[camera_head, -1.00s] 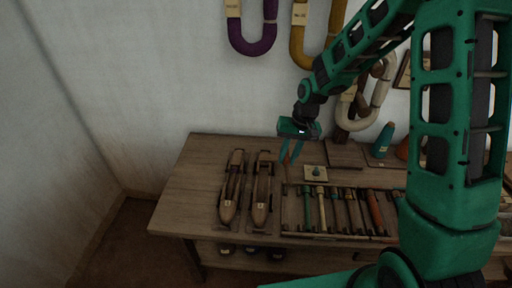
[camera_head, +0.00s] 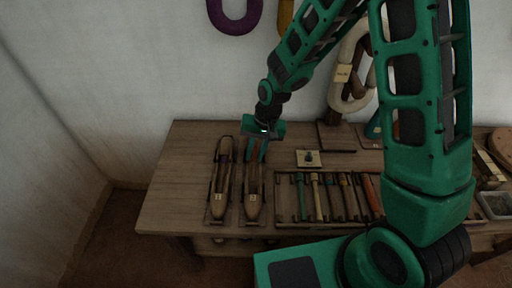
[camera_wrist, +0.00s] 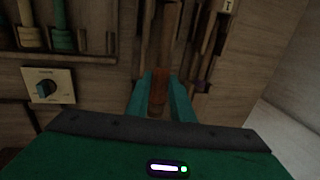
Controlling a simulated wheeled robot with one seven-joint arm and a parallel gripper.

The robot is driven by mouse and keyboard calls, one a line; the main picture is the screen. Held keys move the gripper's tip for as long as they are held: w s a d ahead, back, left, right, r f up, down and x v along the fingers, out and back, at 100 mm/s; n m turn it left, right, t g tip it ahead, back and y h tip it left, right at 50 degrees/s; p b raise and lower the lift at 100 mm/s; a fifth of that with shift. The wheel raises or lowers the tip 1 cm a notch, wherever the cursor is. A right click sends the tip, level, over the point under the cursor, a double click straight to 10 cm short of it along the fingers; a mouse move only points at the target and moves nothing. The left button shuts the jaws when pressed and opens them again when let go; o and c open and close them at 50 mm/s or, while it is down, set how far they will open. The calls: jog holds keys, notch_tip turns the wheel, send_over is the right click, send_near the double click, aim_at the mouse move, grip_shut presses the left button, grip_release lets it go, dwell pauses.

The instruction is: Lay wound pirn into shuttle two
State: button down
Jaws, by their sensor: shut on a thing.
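Two wooden boat-shaped shuttles lie side by side on the table. Shuttle two (camera_head: 252,209) is the right one in the head view; the left shuttle (camera_head: 218,203) holds something slim and purplish. My gripper (camera_head: 256,156) points down over the far end of shuttle two. In the wrist view its teal fingers (camera_wrist: 160,90) are shut on a reddish-brown wound pirn (camera_wrist: 158,85), lined up with the body of shuttle two (camera_wrist: 168,22). I cannot tell whether the pirn touches the shuttle. The purple tip (camera_wrist: 203,87) of the left shuttle's content shows to the right.
A shallow tray (camera_head: 300,226) with several coloured pirns lies right of the shuttles. A small pale plate with a blue-green knob (camera_head: 309,158) sits behind it. A cone on a base (camera_head: 373,130) stands farther back. The tabletop left of the shuttles is bare.

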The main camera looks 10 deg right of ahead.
aim_at(253, 154)
jog(key=shift+f, duration=2.3)
jog(key=c, duration=1.5)
grip_release()
jog(key=shift+o, duration=0.2)
jog(key=shift+r, duration=4.05)
jog(key=shift+d, duration=0.1)
